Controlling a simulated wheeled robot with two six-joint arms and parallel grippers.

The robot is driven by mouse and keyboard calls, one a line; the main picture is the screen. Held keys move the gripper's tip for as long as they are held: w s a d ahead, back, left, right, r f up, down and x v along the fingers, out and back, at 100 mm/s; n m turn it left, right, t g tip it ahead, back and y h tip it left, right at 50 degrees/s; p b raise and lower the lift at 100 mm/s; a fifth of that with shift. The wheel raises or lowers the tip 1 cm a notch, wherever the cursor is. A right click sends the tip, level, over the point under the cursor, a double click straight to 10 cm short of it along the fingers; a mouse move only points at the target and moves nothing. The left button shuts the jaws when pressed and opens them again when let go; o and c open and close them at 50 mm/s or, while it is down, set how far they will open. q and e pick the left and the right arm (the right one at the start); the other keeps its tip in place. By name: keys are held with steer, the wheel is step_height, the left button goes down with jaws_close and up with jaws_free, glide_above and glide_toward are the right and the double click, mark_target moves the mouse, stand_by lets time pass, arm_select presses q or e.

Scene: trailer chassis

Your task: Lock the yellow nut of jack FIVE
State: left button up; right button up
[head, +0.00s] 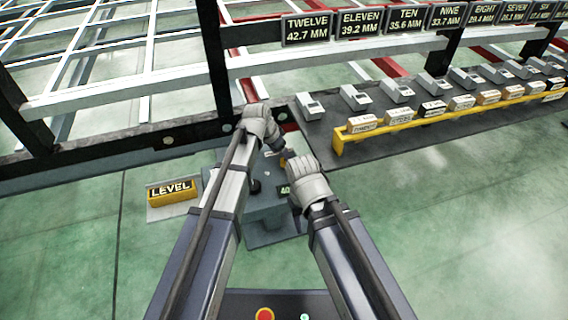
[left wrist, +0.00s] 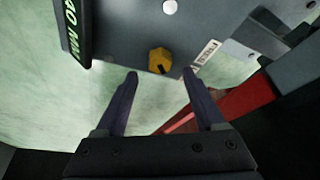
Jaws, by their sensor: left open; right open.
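In the left wrist view a yellow nut (left wrist: 160,61) with a dark slot sits on a grey jack housing (left wrist: 125,35). My left gripper (left wrist: 160,74) is open, with one finger on each side of the line to the nut. The nut lies just beyond the fingertips and is not gripped. In the head view my left gripper (head: 273,142) is over the grey jack (head: 265,232), and my right gripper (head: 287,157) is open close beside it at lower right. The grippers hide much of the jack top. No jack number is readable on it.
A dark display with green characters (left wrist: 72,25) and a pale label (left wrist: 206,53) flank the nut. A yellow LEVEL box (head: 172,193) stands left of the jack. A yellow rack (head: 400,124) of labelled blocks stands at right, below signs (head: 306,28). Green floor is clear at lower right.

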mark_target(284, 161)
arm_select(q)
steer(key=b+x, duration=0.3)
steer(key=x, duration=0.1)
steer(key=shift+f, duration=0.15)
steer(key=shift+c, duration=0.3)
jaws_close()
